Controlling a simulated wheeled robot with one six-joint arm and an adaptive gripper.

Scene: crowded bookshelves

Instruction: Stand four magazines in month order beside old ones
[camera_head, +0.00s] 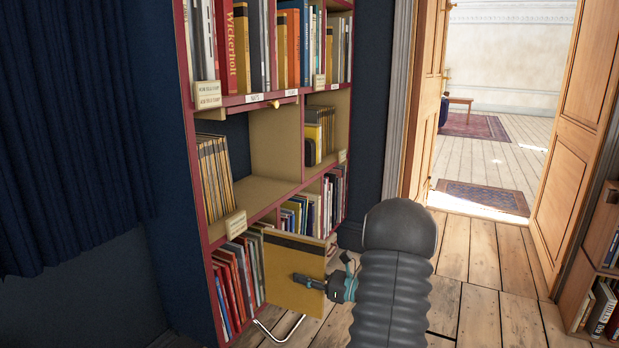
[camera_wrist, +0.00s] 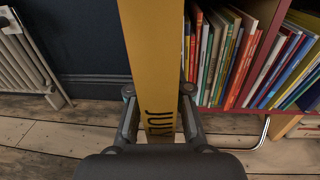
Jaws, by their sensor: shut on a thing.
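My gripper (camera_head: 318,284) is shut on a yellow magazine (camera_head: 290,270) with a dark band near its top edge. The magazine is held upright in front of the lower shelf, apart from the books. In the wrist view its yellow spine (camera_wrist: 155,60) runs between the fingers (camera_wrist: 158,95), with dark letters that seem to begin "JU". A row of thin yellowish magazines (camera_head: 214,178) stands at the left end of the middle shelf. Bare shelf (camera_head: 262,190) lies to their right.
The red-edged bookcase (camera_head: 303,135) has full rows of books above and below. A small card (camera_head: 236,224) hangs on the middle shelf's front edge. A dark curtain (camera_head: 70,130) hangs at left. An open doorway (camera_head: 490,150) is at right. A radiator (camera_wrist: 25,62) shows in the wrist view.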

